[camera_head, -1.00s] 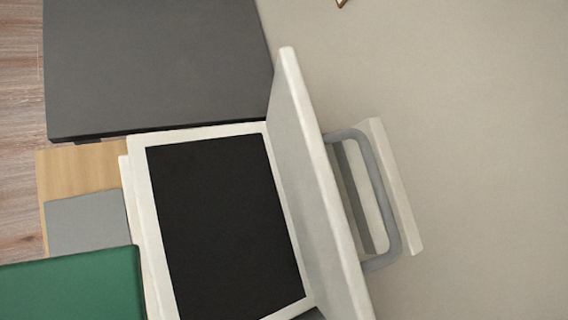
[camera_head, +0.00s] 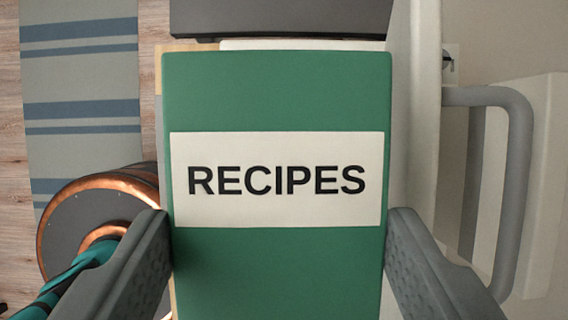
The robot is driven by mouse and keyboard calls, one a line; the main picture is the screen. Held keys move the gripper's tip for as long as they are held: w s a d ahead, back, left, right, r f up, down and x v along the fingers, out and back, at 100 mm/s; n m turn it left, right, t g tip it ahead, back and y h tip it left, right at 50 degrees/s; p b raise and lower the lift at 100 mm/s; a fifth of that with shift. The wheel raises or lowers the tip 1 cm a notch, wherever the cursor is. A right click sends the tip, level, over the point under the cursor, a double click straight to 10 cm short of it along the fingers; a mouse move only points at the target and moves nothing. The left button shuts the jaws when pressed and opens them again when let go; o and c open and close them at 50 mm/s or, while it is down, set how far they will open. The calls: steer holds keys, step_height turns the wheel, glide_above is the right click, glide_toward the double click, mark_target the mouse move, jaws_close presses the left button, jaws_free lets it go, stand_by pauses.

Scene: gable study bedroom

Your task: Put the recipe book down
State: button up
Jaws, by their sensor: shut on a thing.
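The recipe book (camera_head: 278,95) is a green slab with a white label reading RECIPES. It fills the middle of the view, its lettering upright and facing the camera. My gripper (camera_head: 278,225) has one grey finger at the book's left edge and the other at its right edge, and is shut on it. The book hides most of what lies behind and below it. I cannot tell whether its underside touches anything.
A white upright panel (camera_head: 413,60) stands just right of the book, with a grey loop handle (camera_head: 518,150) beyond it. A dark grey slab (camera_head: 280,17) lies across the top. A striped rug (camera_head: 80,75) covers wooden floor at left.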

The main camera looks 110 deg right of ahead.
step_height(320, 180, down, 20)
stand_by(0.6)
steer(key=o, duration=1)
steer(key=shift+f, duration=0.1)
steer(key=v, duration=0.7)
steer(key=shift+d+r, duration=0.15)
steer(key=shift+r, duration=0.2)
